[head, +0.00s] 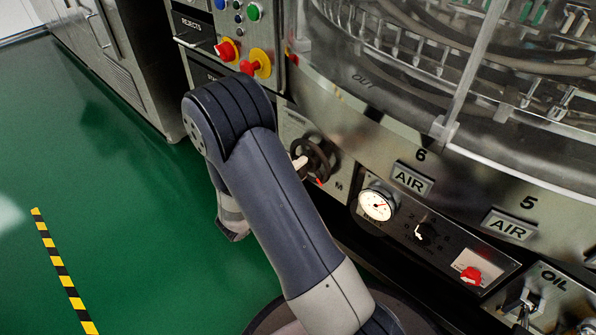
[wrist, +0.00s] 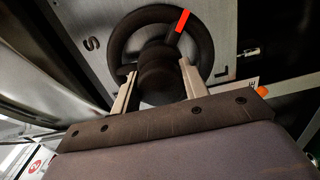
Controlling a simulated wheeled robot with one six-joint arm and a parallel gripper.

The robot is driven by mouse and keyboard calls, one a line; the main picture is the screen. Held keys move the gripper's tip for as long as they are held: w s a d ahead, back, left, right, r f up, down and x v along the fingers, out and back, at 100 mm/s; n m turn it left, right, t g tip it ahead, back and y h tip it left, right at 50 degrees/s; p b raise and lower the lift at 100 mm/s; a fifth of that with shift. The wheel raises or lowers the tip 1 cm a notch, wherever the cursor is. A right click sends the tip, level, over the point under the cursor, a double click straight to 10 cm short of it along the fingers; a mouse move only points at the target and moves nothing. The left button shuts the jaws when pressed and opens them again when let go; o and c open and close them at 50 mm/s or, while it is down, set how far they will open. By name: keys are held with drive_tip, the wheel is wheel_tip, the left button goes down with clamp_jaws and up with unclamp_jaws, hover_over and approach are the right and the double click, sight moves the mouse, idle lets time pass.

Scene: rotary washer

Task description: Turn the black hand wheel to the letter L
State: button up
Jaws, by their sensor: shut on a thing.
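The black hand wheel (head: 319,154) is on a metal panel low on the machine, partly hidden by my arm in the head view. In the wrist view the hand wheel (wrist: 116,40) fills the top, with a red mark (wrist: 183,20) on it at the upper right. The letter S (wrist: 91,44) is on the panel left of the wheel. The letter L (wrist: 221,72) is at its lower right, apart from the red mark. My gripper (wrist: 157,70) is shut on the wheel's middle part, one finger on each side. In the head view my gripper (head: 300,163) is mostly hidden.
A pressure gauge (head: 377,205) and a small black knob (head: 425,233) are right of the wheel. Red buttons (head: 227,50) are above it. Clear green floor (head: 130,230) lies to the left, with a striped line (head: 62,270).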

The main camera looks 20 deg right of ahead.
idle(0.4)
drive_tip(key=o, duration=1.4)
drive_tip(key=shift+c, duration=0.2)
drive_tip(key=p+v, duration=0.3)
drive_tip(key=v, duration=0.7)
drive_tip(key=shift+s+a, duration=0.2)
drive_tip(key=shift+a, duration=0.1)
drive_tip(key=shift+f, duration=0.1)
drive_tip(key=b+x, duration=0.3)
drive_tip(key=x, duration=0.7)
drive_tip(key=shift+w+d, duration=0.2)
drive_tip(key=shift+d, duration=0.15)
drive_tip(key=shift+a, duration=0.1)
